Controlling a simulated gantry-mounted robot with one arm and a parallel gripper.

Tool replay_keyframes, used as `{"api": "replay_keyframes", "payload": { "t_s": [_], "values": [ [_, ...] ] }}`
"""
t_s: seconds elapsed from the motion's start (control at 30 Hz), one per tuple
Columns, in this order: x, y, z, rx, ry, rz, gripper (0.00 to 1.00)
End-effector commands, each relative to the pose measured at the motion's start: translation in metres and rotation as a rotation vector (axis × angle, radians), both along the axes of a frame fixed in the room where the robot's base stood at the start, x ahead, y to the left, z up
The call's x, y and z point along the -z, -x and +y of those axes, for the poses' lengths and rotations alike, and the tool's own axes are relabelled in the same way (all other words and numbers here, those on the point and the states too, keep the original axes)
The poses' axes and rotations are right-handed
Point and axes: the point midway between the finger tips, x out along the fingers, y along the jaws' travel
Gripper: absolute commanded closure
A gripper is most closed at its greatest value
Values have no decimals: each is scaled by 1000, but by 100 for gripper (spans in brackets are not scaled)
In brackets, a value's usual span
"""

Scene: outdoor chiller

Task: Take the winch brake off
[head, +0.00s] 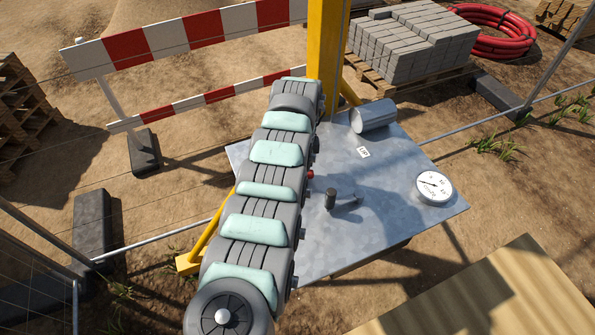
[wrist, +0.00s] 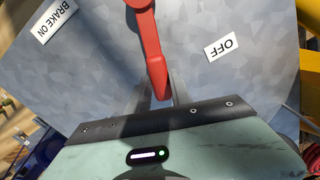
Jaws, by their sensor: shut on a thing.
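The red brake lever (wrist: 150,45) runs from the top edge of the wrist view down between the fingers of my gripper (wrist: 158,92). The gripper is shut on the lever near its free end. A "BRAKE ON" label (wrist: 58,20) is at the upper left and an "OFF" label (wrist: 222,46) at the right; the lever lies between them. In the head view my arm hides the gripper and most of the lever. A small red part (head: 310,174) shows beside the arm, and I cannot tell whether it is the lever.
The grey metal panel (head: 390,215) bears a round gauge (head: 434,187), a dark-knobbed handle (head: 331,199), a grey cylinder (head: 373,115) and a small white label (head: 363,152). A yellow post (head: 327,45) rises behind it. A red-and-white barrier (head: 180,38) stands at the back left.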

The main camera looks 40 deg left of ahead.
Motion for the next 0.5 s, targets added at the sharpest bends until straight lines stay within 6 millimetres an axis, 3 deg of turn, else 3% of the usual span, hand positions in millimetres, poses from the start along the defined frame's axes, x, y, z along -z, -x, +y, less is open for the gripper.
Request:
{"api": "replay_keyframes", "payload": {
  "t_s": [0.27,0.3,0.5],
  "values": [
    [2,0,1,-4,-3,-3,100],
    [2,0,1,-4,-3,-3,71],
    [2,0,1,-3,-2,-2,55]
  ]
}}
